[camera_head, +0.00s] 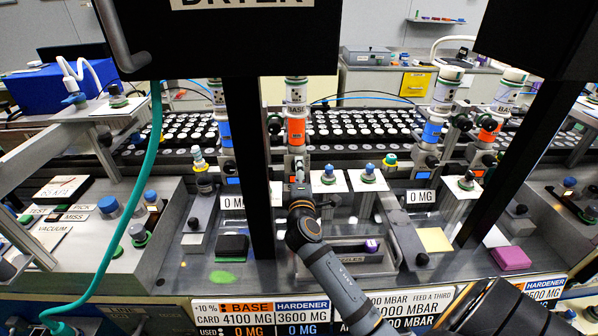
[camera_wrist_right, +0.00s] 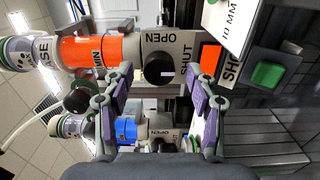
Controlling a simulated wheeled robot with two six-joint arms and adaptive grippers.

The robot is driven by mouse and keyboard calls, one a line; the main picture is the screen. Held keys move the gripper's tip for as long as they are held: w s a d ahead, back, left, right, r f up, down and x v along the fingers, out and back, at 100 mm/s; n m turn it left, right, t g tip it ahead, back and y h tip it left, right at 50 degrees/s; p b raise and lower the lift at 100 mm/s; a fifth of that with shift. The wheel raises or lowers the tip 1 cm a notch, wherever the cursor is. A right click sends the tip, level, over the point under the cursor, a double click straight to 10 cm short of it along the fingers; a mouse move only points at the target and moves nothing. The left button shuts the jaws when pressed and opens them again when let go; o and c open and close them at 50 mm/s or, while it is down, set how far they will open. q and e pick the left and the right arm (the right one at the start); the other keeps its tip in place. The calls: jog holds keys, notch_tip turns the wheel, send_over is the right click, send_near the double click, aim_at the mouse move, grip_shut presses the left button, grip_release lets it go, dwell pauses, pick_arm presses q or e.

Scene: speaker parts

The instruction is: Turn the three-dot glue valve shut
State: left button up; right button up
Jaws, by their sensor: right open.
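My right gripper (camera_head: 298,188) is in front of the valve block below the middle orange-banded cartridge (camera_head: 296,130). In the right wrist view my right gripper (camera_wrist_right: 158,92) is open and empty, its purple-padded fingers apart. Between and beyond them is a round black valve knob (camera_wrist_right: 157,68) on a block lettered OPEN and SHUT. A small white mark shows at the knob's right edge, on the SHUT side. The orange cartridge (camera_wrist_right: 90,50) joins this block. Contact with the knob cannot be told. Dots on the cartridge tops are too small to count surely. My left gripper is not in view.
A second valve block (camera_wrist_right: 160,133) with a blue-banded cartridge (camera_wrist_right: 126,130) is close by. A green button (camera_wrist_right: 267,73) is at right. More cartridges (camera_head: 432,130) stand to the right in the head view. A black post (camera_head: 250,165) stands left of my right gripper.

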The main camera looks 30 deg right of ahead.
jog(key=v, duration=0.6)
jog(key=shift+s, duration=0.15)
jog(key=shift+a, duration=0.1)
